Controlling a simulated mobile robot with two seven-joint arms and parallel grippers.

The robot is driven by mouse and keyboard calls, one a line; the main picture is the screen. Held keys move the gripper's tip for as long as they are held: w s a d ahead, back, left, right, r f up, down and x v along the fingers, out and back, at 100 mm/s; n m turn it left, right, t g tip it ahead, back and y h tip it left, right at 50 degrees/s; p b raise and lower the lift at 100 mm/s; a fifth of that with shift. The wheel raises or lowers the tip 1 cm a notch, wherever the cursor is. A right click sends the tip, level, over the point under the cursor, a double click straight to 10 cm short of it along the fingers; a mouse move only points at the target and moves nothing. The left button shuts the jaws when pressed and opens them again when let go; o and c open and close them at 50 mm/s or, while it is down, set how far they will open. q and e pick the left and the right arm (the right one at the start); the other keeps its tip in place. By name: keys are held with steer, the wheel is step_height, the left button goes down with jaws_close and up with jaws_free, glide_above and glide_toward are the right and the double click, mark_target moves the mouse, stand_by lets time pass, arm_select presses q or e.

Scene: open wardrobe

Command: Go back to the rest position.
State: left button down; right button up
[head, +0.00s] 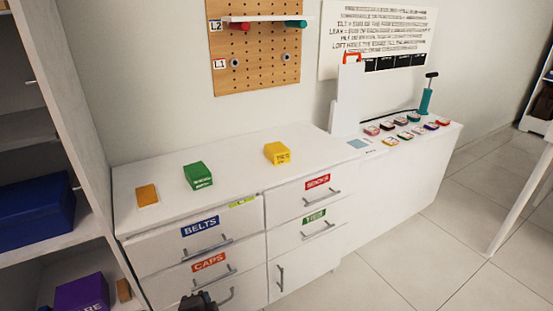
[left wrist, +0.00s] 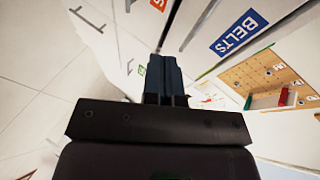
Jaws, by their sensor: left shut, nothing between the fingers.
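My left gripper (head: 198,300) shows at the bottom edge of the head view, in front of the dresser's left drawers, just below the CAPS drawer label (head: 208,262). In the left wrist view its dark fingers (left wrist: 164,72) are together with nothing between them. The BELTS drawer label (head: 200,226) is above it in the head view and also shows in the left wrist view (left wrist: 239,32). My right gripper is not in view.
The white dresser (head: 235,168) carries a green box (head: 198,176), a yellow box (head: 277,153) and an orange card (head: 147,195). Shelves with a blue box (head: 35,210) stand at left. A pegboard (head: 255,60) hangs behind. Tiled floor (head: 410,250) is open at right.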

arm_select(q)
steer(key=s+a+r+n+h+p, duration=0.1)
steer(key=s+a+r+n, duration=0.15)
steer(key=s+n, duration=0.35)
steer(key=s+a+r+n+h+p, duration=0.1)
steer(key=s+r+n+h+p, duration=0.1)
steer(key=s+r+n, duration=0.4)
steer(key=s+a+f, duration=0.1)
steer(key=s+a, duration=0.1)
steer(key=s, duration=0.6)
steer(key=s+a+f+g+y+p, duration=0.1)
steer(key=s+a+f, duration=0.1)
steer(key=s, duration=0.6)
steer(key=shift+a+n+g+y, duration=0.25)
steer(key=shift+n+g+y, duration=0.05)
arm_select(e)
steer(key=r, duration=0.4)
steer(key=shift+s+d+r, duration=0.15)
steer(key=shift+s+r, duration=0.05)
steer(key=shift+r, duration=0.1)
arm_select(q)
steer(key=shift+f, duration=0.1)
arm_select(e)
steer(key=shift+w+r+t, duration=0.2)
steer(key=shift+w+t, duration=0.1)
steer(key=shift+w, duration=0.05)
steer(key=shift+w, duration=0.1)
